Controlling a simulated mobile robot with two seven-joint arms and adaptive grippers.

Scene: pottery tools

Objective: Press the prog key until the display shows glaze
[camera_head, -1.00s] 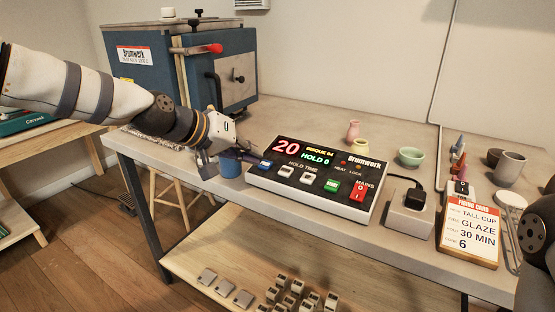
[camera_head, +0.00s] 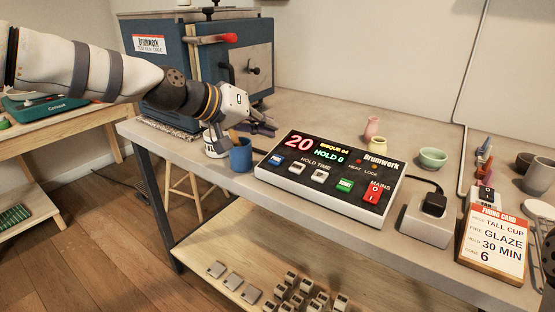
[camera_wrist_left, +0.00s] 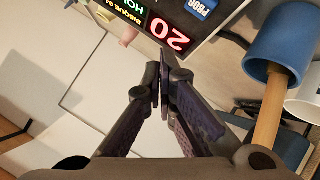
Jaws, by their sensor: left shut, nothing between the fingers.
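The kiln controller (camera_head: 330,178) is a white box with a black face on the table. Its display (camera_head: 312,150) reads 20, BISQUE 04 and HOLD 0. The blue prog key (camera_head: 277,160) is at the face's left end; it also shows in the left wrist view, marked PROG (camera_wrist_left: 200,6). My left gripper (camera_head: 268,124) is shut and empty, above the table behind the controller's left end, apart from the key. Its closed fingers (camera_wrist_left: 164,62) show in the left wrist view, near the display.
A blue cup (camera_head: 241,157) stands left of the controller. A firing card (camera_head: 494,246) at the right reads TALL CUP, GLAZE, 30 MIN, 6. A plug box (camera_head: 427,222) and small pots stand nearby. The blue kiln (camera_head: 180,60) is behind my left arm.

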